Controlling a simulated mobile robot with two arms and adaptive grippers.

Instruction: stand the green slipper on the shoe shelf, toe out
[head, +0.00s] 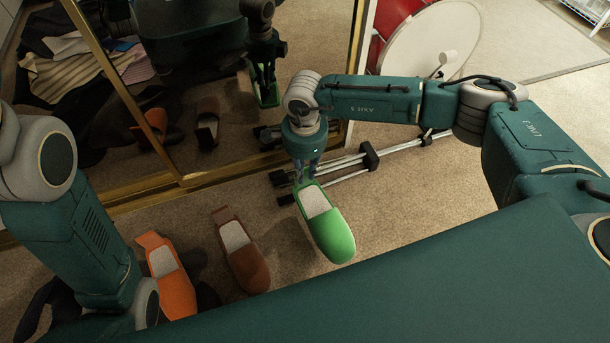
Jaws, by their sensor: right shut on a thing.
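The green slipper (341,237) hangs from my right gripper (305,180), which is shut on its heel end. Its toe points down the picture, toward my body, and its pale insole faces up. It appears to be above the carpet, but the gap is hard to judge. A low rack of chrome bars with black joints (352,177), which looks like the shoe shelf, lies just behind the slipper. My right gripper and arm hide part of it. My left arm shows at the left, but I cannot make out its gripper.
An orange slipper (176,292) and a brown slipper (247,264) lie on the carpet left of the green one. A gold-framed mirror (190,178) stands behind them, reflecting the slippers and my arm. A round white thing (425,55) stands behind my right arm.

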